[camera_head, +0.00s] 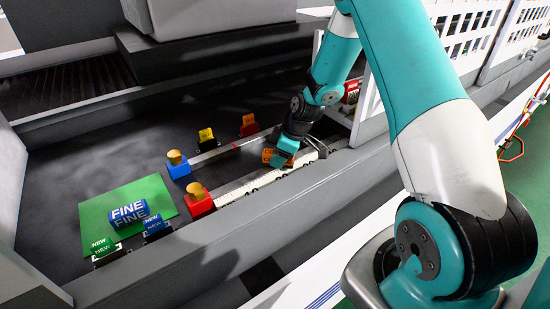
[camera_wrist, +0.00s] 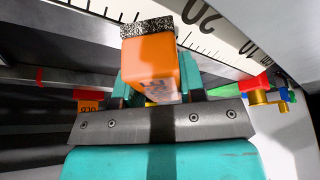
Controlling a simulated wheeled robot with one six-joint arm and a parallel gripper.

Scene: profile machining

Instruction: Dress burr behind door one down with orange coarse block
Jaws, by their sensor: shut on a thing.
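My gripper (camera_head: 283,153) is shut on the orange block (camera_head: 268,156), down inside the machine beside the white scale strip. In the wrist view the orange block (camera_wrist: 152,72) sits between the teal fingers, with a speckled dark abrasive face at its far end, close to the scale (camera_wrist: 225,38). I cannot tell whether that face touches anything. A grey metal profile (camera_head: 215,153) lies to the left of the gripper, with a thin red mark (camera_head: 235,146) on it. I cannot make out a burr. White slotted door panels (camera_head: 470,28) stand at the upper right; no door number is readable.
A blue clamp (camera_head: 178,168) and a red clamp (camera_head: 198,203) with yellow knobs stand left of the gripper. A blue FINE block (camera_head: 128,212) lies on a green mat (camera_head: 95,213). Yellow (camera_head: 207,138) and orange (camera_head: 249,124) tagged holders stand behind. The front rail (camera_head: 225,228) borders the bed.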

